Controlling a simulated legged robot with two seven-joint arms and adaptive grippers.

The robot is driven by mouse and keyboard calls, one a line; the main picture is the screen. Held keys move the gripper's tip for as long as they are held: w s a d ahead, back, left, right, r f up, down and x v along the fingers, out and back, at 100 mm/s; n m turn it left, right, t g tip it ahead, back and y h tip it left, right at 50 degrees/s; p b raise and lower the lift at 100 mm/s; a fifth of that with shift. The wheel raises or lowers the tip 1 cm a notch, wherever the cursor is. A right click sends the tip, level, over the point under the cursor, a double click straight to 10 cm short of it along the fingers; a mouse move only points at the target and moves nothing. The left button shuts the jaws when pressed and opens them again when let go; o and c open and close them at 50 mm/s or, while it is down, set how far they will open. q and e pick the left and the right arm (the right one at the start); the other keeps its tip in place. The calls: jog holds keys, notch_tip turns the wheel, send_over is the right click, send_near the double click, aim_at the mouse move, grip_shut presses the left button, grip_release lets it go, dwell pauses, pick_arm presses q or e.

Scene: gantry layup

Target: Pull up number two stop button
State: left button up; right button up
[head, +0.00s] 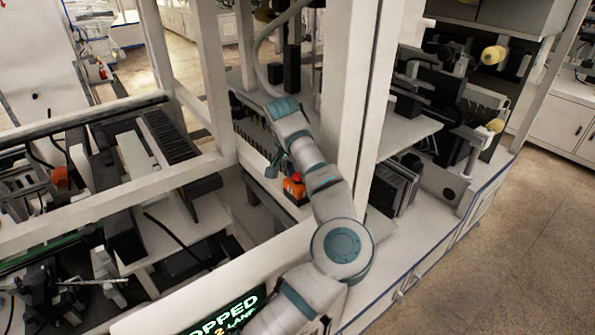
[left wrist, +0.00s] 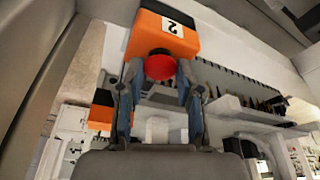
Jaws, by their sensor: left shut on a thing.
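The number two stop button is a red mushroom head (left wrist: 160,66) under an orange box (left wrist: 150,32) with a white label reading 2, in the left wrist view. My left gripper (left wrist: 160,72) has one finger on each side of the red head and is shut on it. In the head view the orange box (head: 294,190) sits by the white post, partly hidden by my left arm. My left gripper (head: 275,164) reaches it there, its fingertips small and hard to make out. My right gripper is not in view.
A second orange box (left wrist: 101,108) shows farther off in the left wrist view. A white upright post (head: 355,80) stands close beside my left arm. A dark display (head: 222,318) with green text, partly reading OPPED, is at the bottom. Machinery fills the left side.

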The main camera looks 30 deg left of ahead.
pick_arm(q)
jog(key=shift+r, duration=0.25)
jog(key=o, duration=1.2)
jog(key=shift+c, duration=0.2)
jog(key=v, duration=1.2)
jog(key=shift+w+f, duration=0.1)
jog(key=shift+w, duration=0.05)
